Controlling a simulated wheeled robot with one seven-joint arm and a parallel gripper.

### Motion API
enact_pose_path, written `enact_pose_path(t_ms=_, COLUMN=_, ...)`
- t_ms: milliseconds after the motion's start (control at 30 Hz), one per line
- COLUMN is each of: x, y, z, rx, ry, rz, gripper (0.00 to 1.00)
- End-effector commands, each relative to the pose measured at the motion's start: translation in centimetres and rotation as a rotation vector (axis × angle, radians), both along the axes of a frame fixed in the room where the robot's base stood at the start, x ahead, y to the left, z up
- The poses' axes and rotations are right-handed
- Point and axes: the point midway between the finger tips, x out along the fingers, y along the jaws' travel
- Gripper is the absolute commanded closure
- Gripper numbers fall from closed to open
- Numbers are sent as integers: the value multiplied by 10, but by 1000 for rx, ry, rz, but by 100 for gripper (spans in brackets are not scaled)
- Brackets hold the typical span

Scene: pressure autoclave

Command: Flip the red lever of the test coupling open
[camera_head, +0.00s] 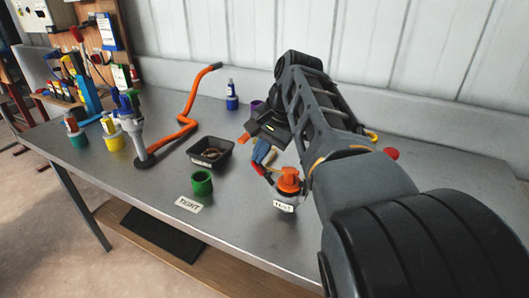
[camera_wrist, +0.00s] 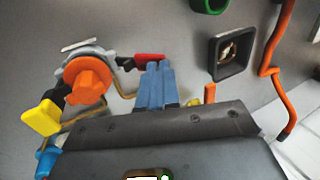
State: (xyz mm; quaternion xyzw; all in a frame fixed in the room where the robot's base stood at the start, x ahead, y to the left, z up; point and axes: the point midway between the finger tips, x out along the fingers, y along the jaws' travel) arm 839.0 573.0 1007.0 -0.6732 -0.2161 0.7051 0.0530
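The test coupling has an orange cap (camera_head: 289,178) and stands by the TEST label (camera_head: 283,206) near the table's front edge. In the wrist view its orange cap (camera_wrist: 87,82) sits in a grey ring at the left. Its red lever (camera_wrist: 150,58) sticks out from the ring toward my fingertips; it also shows in the head view (camera_head: 258,169). My gripper (camera_wrist: 155,68) has blue fingers side by side with no clear gap, and seems shut. The fingertips are right beside the red lever; whether they touch it I cannot tell. A yellow lever (camera_wrist: 42,118) shows on the other side.
A black tray (camera_head: 225,146) and a green ring (camera_head: 202,184) by the TIGHT label (camera_head: 189,204) lie left of the coupling. An orange bent pipe (camera_head: 186,120) stands behind. Several coloured fittings fill the table's left end. My arm hides much of the right side.

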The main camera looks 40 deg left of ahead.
Motion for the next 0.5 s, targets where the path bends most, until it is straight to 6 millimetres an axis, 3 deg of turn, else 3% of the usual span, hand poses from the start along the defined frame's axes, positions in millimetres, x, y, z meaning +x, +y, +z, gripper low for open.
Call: enact_pose_path(t_ms=500, x=-2, y=6, z=-8, rx=2, ry=0, rz=0, gripper=100)
